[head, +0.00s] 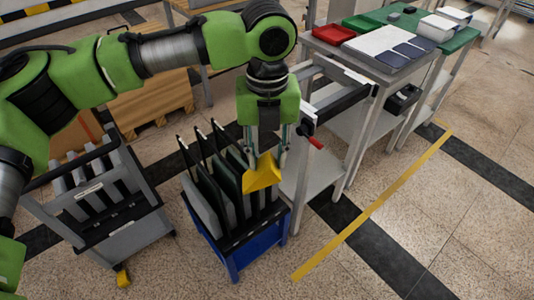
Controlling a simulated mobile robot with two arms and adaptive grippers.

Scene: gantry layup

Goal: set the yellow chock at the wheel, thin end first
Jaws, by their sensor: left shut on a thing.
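My left gripper (270,145) points down and is shut on the yellow chock (262,175). I cannot tell which end of the chock is thin. A grey cart (125,243) stands on the floor at the left. A small yellow piece (122,275) shows at its near bottom corner; I cannot tell whether it is part of a wheel. A dark caster (173,235) shows at its right corner. My right gripper is not in view.
The blue rack holds several upright dark and grey panels. A grey bench (320,165) with a red-handled clamp (312,139) stands just right of the gripper. Green-topped tables with trays stand behind. The floor at the right is clear, with a yellow line (370,205).

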